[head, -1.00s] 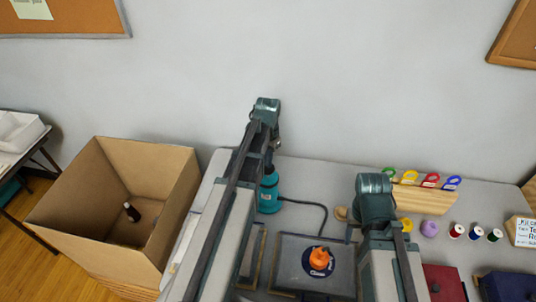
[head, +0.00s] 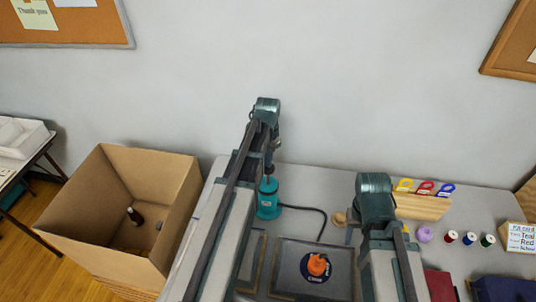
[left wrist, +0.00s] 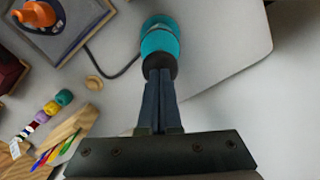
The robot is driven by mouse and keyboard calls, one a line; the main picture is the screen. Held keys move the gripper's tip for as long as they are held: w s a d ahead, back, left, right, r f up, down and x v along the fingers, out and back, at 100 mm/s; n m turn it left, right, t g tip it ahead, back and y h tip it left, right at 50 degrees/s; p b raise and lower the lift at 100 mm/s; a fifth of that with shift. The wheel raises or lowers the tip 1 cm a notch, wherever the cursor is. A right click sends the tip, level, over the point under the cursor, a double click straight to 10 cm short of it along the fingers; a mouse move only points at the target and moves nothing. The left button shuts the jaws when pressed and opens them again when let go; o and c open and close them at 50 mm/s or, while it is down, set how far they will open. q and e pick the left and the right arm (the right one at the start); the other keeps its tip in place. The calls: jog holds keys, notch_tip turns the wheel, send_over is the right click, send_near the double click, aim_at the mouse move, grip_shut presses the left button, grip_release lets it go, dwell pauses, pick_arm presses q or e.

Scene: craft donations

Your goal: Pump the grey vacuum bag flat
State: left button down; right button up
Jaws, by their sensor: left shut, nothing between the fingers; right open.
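The grey vacuum bag (head: 285,252) lies on the table with a round blue label and an orange cap (head: 317,264) on it. Its corner shows in the left wrist view (left wrist: 68,42). The teal pump (head: 268,201) stands upright left of the bag; a dark hose (head: 322,220) runs from it toward the bag. In the left wrist view the pump (left wrist: 160,40) is straight beyond my left gripper (left wrist: 161,75). This gripper is shut and empty over the pump's dark top; touching or apart, I cannot tell. My right gripper (head: 377,236) is open, right of the bag, its tips partly hidden.
A large open cardboard box (head: 185,225) stands left of the table. Coloured clips on a wooden block (head: 420,206), a purple ball (head: 424,234), thread spools (head: 469,238) and a sign (head: 521,237) are at the right. A wall closes off the back.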

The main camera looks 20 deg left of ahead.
pick_arm(q)
jog(key=shift+r+p, duration=2.25)
jog(key=shift+r, duration=0.35)
jog(key=shift+f, duration=0.2)
notch_tip(320, 180, down, 11)
jog(key=b, duration=1.1)
jog(key=shift+f+b, duration=0.1)
jog(key=shift+b, duration=0.25)
notch_tip(320, 180, up, 12)
jog(key=p, duration=1.1)
jog(key=shift+f+p, duration=0.2)
jog(key=shift+p, duration=0.1)
notch_tip(320, 180, up, 6)
jog(key=p, duration=0.6)
send_over(268, 172)
jog(key=w+a, duration=0.1)
jog(key=w, duration=0.1)
jog(key=shift+w, duration=0.1)
